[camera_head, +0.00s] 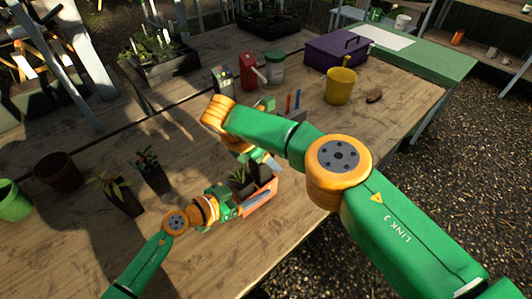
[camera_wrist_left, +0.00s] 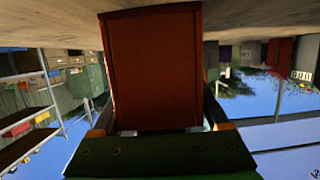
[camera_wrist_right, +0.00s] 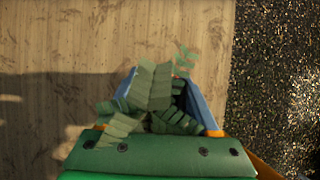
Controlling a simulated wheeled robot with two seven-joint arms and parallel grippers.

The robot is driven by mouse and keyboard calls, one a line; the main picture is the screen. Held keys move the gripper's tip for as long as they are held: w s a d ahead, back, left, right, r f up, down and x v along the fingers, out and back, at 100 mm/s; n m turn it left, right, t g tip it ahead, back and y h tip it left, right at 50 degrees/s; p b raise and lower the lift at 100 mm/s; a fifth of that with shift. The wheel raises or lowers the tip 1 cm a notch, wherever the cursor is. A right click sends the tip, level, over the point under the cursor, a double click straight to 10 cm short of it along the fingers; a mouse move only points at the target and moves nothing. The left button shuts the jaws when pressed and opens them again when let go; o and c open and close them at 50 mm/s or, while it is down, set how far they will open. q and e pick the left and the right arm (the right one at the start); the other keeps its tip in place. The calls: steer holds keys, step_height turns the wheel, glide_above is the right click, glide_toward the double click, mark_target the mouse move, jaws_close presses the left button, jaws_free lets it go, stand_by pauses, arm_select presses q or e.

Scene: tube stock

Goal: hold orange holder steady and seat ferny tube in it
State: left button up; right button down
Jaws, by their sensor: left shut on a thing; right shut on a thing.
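The orange holder (camera_head: 262,197) stands on the wooden table, partly hidden by my left gripper. My left gripper (camera_head: 232,203) is shut on its near-left end; the orange end wall (camera_wrist_left: 155,70) fills the space between the jaws in the left wrist view. My right gripper (camera_head: 266,160) is over the holder's far-right part, shut on the ferny tube (camera_head: 261,174). Green fern fronds (camera_wrist_right: 150,90) cover most of the space between the blue fingers in the right wrist view and hide the tube. I cannot tell how deep its lower end sits.
A dark tube with a spiky plant (camera_head: 241,182) is at the holder's left part. Two planted dark tubes (camera_head: 153,175) stand left on the table, by a brown pot (camera_head: 58,172) and a green pot (camera_head: 14,203).

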steer(key=shift+f, duration=1.5)
steer(key=shift+s+f, duration=0.25)
steer(key=shift+s, duration=0.05)
steer(key=shift+s+a+f, duration=0.2)
steer(key=shift+f, duration=0.05)
steer(key=shift+c, duration=0.3)
jaws_free()
steer(key=v, duration=1.3)
steer(key=shift+d+r, duration=0.15)
steer(key=shift+d, duration=0.15)
